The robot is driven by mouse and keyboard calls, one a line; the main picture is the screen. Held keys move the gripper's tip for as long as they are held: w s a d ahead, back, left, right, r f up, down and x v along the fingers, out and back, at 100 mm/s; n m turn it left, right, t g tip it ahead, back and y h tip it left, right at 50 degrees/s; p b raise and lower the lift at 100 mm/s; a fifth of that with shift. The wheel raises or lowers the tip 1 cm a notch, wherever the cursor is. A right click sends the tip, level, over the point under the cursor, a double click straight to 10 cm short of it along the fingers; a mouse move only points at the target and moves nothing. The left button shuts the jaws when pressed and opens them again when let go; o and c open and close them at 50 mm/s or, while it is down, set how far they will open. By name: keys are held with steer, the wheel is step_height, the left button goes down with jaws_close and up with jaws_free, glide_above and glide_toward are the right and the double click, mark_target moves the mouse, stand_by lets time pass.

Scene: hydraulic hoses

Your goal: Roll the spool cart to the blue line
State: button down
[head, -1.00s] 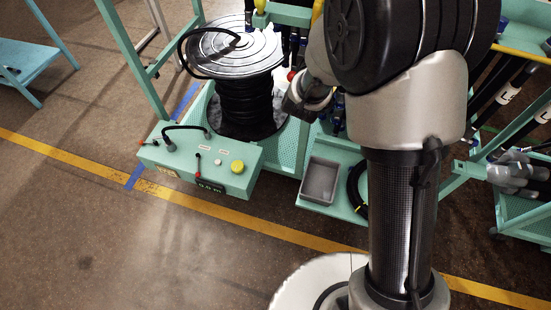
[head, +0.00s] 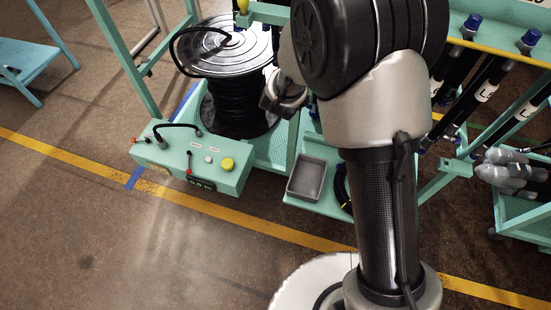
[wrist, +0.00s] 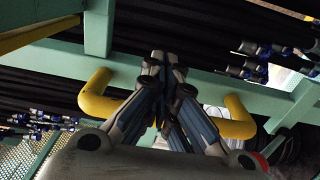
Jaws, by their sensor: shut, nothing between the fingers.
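The spool cart (head: 275,150) is a teal frame bearing a large black hose spool (head: 238,105), with a teal control box (head: 190,163) at its front left. The blue line (head: 134,178) is tape on the floor; its near end shows in front of the control box, and the box and cart hide part of it. In the wrist view my gripper (wrist: 163,62) is shut and empty, its fingers crossing the middle of a yellow handle (wrist: 236,118) on a teal bar. The fingers hide the handle's middle, so contact is unclear.
A yellow floor stripe (head: 275,233) crosses in front of the cart. A grey bin (head: 307,177) sits on a low teal shelf. Black hoses (head: 465,100) hang at the right, beside another teal rack (head: 520,212). A blue table (head: 33,60) stands far left. The left foreground floor is clear.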

mark_target(259, 16)
steer(key=shift+w+a+p, duration=0.3)
steer(key=shift+a+p, duration=0.05)
steer(key=shift+a, duration=0.9)
steer(key=shift+w+a+p, duration=0.25)
steer(key=shift+a+p, duration=0.1)
steer(key=shift+a, duration=0.85)
steer(key=shift+w+a+p, duration=0.3)
steer(key=shift+a+p, duration=0.05)
steer(key=shift+a, duration=0.9)
steer(key=shift+w+a+r+p, duration=0.1)
steer(key=shift+a+r+p, duration=0.1)
steer(key=shift+a, duration=0.35)
steer(key=shift+w+a+r+p, duration=0.1)
steer(key=shift+a+p, duration=0.05)
steer(key=shift+a, duration=0.35)
steer(key=shift+w+a+f, duration=0.1)
steer(key=shift+w+a, duration=0.05)
steer(key=shift+a, duration=0.4)
steer(key=shift+w+a+f, duration=0.1)
steer(key=shift+w+a, duration=0.05)
steer(key=shift+a, duration=0.35)
steer(key=shift+d+f, duration=0.1)
steer(key=shift+d, duration=0.2)
steer(key=shift+a+p, duration=0.3)
steer(key=shift+a, duration=0.05)
steer(key=shift+w+a+p, duration=0.2)
steer(key=shift+a+p, duration=0.05)
steer(key=shift+a, duration=0.45)
steer(key=shift+w+a+p, duration=0.2)
steer(key=shift+a, duration=0.5)
